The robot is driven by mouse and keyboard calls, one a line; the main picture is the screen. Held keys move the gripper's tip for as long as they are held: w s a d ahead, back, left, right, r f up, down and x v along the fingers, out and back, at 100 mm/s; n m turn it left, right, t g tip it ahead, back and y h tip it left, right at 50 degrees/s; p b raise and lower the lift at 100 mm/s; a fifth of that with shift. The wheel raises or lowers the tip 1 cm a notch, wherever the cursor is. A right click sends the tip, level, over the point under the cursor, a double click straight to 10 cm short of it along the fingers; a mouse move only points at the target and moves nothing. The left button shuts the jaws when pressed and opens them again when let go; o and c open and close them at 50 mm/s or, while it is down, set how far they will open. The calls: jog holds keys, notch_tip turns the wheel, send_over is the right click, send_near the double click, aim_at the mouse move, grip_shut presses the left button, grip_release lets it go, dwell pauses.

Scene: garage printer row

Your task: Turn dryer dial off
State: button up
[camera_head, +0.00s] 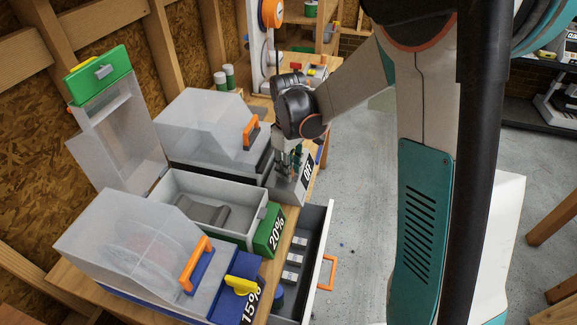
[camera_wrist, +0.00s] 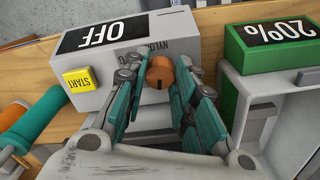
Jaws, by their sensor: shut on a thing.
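The dryer's grey control box (camera_wrist: 175,30) has a black display (camera_wrist: 100,36) reading "OFF", upside down in the wrist view. The display also shows in the head view (camera_head: 308,172). A yellow START button (camera_wrist: 80,78) sits beside it. The round orange dial (camera_wrist: 159,72) has a dark mark on its face and lies between the fingertips. My gripper (camera_wrist: 159,66) is shut on the dial, with teal fingers on both sides. In the head view my gripper (camera_head: 285,158) reaches down to the box, and the dial is hidden there.
The clear-lidded dryer (camera_head: 205,120) with an orange handle stands behind the box. A grey bin with a green "20%" label (camera_head: 277,232) and a blue "15%" box (camera_head: 225,300) are nearer. An open drawer (camera_head: 322,235) juts over the floor at right.

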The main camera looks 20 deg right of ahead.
jog(key=shift+n, duration=1.1)
jog(key=o, duration=1.1)
notch_tip(320, 180, up, 12)
